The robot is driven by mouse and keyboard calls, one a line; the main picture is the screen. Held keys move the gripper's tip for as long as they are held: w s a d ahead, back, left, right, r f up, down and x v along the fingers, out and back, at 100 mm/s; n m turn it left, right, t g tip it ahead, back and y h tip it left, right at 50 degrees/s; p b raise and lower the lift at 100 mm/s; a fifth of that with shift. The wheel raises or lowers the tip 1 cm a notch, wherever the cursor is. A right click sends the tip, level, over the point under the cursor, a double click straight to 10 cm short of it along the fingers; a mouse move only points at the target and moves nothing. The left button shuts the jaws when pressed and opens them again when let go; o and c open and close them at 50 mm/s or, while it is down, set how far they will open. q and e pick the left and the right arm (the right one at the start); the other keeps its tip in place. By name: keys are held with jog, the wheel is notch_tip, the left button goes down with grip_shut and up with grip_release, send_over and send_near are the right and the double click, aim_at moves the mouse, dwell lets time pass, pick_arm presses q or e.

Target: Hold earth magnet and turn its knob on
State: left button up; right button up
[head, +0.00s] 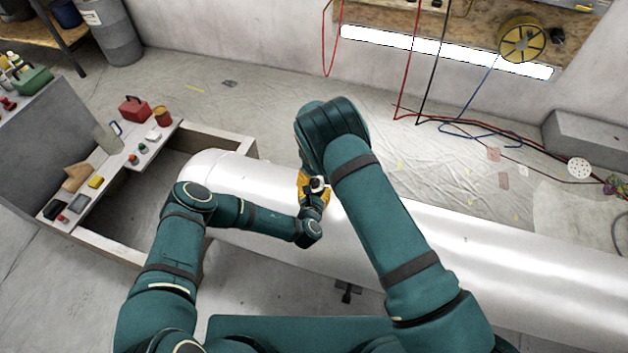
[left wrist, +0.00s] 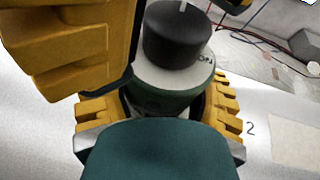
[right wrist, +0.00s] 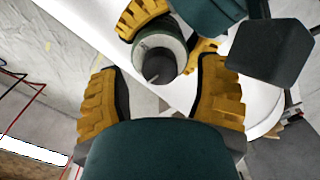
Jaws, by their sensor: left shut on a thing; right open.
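The earth magnet (left wrist: 165,104) has a green body, a pale top plate and a black round knob (left wrist: 177,34) with a white line. My left gripper (left wrist: 158,108) is shut around the magnet's body, one yellow finger on each side. In the head view the magnet (head: 318,185) is small and partly covered by the grippers, above the big white cylinder. My right gripper (right wrist: 158,75) is open, its fingers on either side of the knob (right wrist: 155,66) with gaps; I see no contact. The right gripper's fingers also show in the left wrist view (left wrist: 165,25).
The large shiny white cylinder (head: 480,245) runs across under both arms. A wooden frame with a shelf (head: 150,152) of small items stands at the left. Red and black cables (head: 440,118) lie on the sheeted floor behind. My two arms are close together over the cylinder.

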jog(key=shift+f, duration=0.55)
grip_shut()
